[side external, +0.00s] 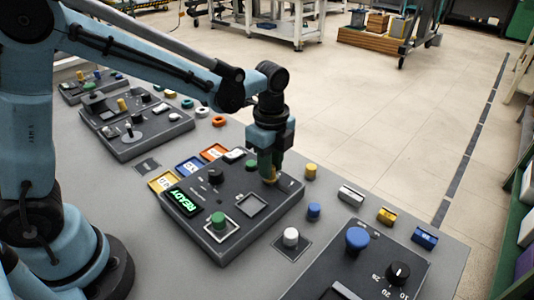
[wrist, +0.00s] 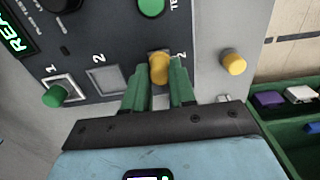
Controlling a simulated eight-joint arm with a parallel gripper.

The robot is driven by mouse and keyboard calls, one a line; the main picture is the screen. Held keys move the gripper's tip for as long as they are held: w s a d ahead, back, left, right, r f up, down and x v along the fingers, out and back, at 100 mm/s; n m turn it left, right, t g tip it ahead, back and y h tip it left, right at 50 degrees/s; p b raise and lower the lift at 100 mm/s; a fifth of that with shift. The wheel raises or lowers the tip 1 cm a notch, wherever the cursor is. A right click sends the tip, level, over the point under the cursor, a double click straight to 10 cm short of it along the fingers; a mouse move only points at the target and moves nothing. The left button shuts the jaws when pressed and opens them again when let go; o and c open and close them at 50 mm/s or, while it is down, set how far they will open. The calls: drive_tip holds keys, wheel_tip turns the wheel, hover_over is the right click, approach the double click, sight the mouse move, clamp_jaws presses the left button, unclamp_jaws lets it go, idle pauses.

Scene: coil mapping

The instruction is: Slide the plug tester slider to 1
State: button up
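The plug tester is a dark panel (side external: 235,183) with a lit green READY display (side external: 184,201). A green plug (side external: 219,220) sits in a pale-rimmed square socket, and an empty square socket (side external: 250,206) is beside it. My gripper (wrist: 159,80) points down at the panel's outer edge. Its green fingers stand on either side of a yellow knob or plug (wrist: 159,68), which also shows in the side external view (side external: 270,177). Whether they press on it is unclear. A printed 2 is beside it. I cannot tell which part is the slider; the fingers hide some of the panel.
A loose yellow peg (wrist: 234,64) stands on the table right of the panel. A white peg (side external: 291,236), a blue peg (side external: 313,210) and several coloured blocks are nearby. Another dark panel with a blue knob (side external: 357,239) is at the front right. A green bin (wrist: 284,112) is beyond the table edge.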

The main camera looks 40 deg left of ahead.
sight(284, 190)
drive_tip(key=c, duration=0.4)
drive_tip(key=shift+d, duration=2)
idle(0.4)
drive_tip(key=o, duration=0.8)
drive_tip(key=shift+r, duration=0.15)
